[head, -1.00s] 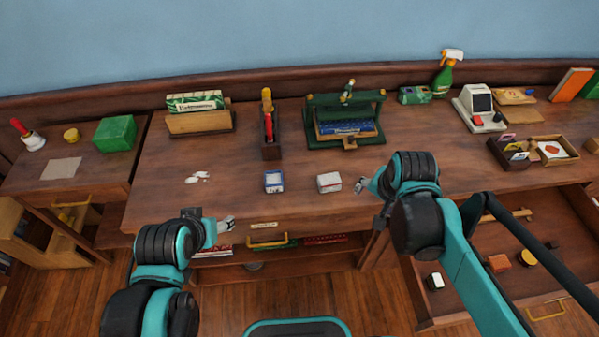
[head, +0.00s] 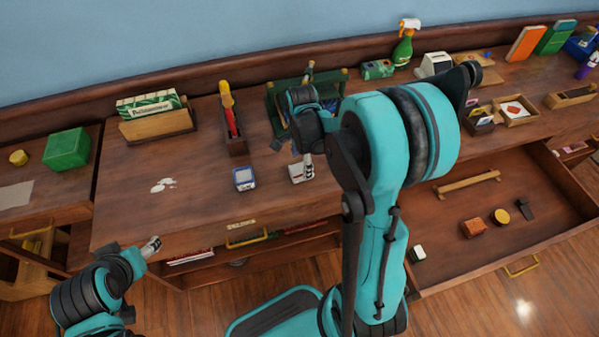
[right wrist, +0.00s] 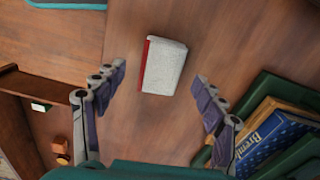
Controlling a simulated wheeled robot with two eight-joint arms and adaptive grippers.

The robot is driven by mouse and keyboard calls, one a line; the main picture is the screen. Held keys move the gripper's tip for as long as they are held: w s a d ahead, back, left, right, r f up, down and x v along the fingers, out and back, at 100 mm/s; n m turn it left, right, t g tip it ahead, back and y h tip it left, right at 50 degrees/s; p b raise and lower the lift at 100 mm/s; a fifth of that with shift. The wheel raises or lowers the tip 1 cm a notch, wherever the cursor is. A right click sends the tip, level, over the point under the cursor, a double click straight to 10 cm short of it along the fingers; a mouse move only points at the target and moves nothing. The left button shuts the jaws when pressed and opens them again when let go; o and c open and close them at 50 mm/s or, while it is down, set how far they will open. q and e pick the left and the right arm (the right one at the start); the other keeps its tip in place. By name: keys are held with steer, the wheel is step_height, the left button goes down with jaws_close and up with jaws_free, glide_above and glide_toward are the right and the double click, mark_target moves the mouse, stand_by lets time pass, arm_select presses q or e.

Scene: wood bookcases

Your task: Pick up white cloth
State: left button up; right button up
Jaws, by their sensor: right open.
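A small white rectangular item (head: 297,172) with a red side lies on the wooden desk; it also shows in the right wrist view (right wrist: 165,67).
A blue-and-white box (head: 244,179) lies left of the item, and flat white scraps (head: 163,185) lie further left. A green tray with a blue book (right wrist: 272,135) stands close to the right gripper. An open drawer (head: 450,215) is at the right.

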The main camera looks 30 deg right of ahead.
mark_target(301, 168)
step_height(301, 168, down, 4)
steer(key=shift+w+d+r+b, duration=0.1)
steer(key=shift+w+b, duration=0.05)
steer(key=shift+b, duration=0.65)
steer(key=c, duration=1.2)
steer(key=shift+r, duration=0.15)
step_height(301, 168, up, 4)
steer(key=p, duration=0.2)
steer(key=shift+r+p, duration=0.15)
steer(key=shift+p, duration=0.2)
steer(key=s+d+r+p, duration=0.4)
steer(key=s+d+r, duration=0.2)
steer(key=s, duration=0.4)
steer(key=shift+r, duration=0.25)
